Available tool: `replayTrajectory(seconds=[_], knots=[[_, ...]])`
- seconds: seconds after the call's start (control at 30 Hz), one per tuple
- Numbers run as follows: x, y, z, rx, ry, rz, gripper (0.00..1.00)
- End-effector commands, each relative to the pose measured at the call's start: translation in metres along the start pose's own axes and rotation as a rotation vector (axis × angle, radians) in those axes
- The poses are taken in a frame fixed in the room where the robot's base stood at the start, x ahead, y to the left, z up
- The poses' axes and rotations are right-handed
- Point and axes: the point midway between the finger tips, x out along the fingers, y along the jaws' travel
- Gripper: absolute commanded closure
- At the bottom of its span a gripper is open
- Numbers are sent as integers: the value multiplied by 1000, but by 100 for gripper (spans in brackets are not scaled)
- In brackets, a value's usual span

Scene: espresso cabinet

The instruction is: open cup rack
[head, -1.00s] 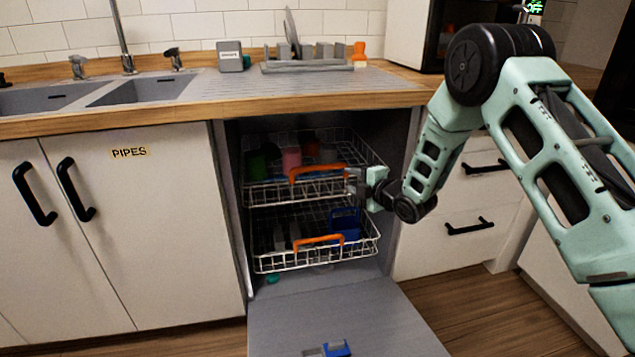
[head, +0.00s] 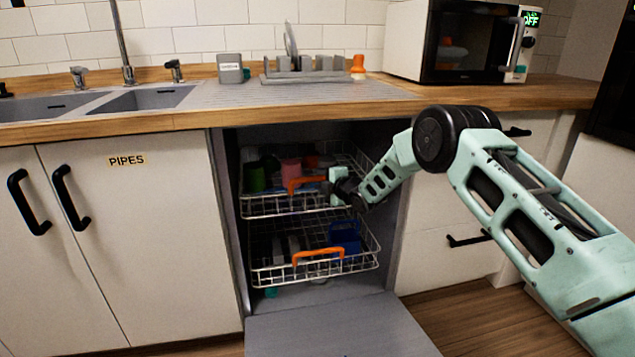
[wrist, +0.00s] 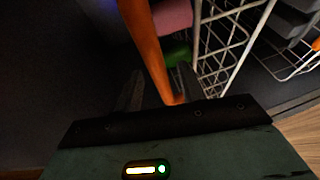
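The cup rack is the upper white wire rack (head: 268,208) in the open dishwasher, with an orange handle (head: 306,182) on its front. It holds a green cup (head: 256,178) and a pink cup (head: 290,170). My gripper (head: 332,187) is at the right end of that handle and hides part of it. In the wrist view, the orange handle (wrist: 147,45) passes between the two spread fingers of my gripper (wrist: 160,88). The fingers look apart, and I cannot tell whether either touches the handle.
A lower wire rack (head: 275,278) with its own orange handle (head: 318,253) holds a blue item (head: 345,238). The dishwasher door (head: 335,325) lies folded down in front. A cabinet marked PIPES (head: 130,230) stands left, drawers (head: 455,215) right.

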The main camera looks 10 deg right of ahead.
Motion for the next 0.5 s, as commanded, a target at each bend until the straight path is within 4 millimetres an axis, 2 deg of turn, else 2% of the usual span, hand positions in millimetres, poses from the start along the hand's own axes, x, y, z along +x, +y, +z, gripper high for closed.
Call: replayTrajectory(seconds=[0.2, 0.5], knots=[[16, 0, 0, 0, -1, 1, 60], [18, 0, 0, 0, -1, 0, 60]])
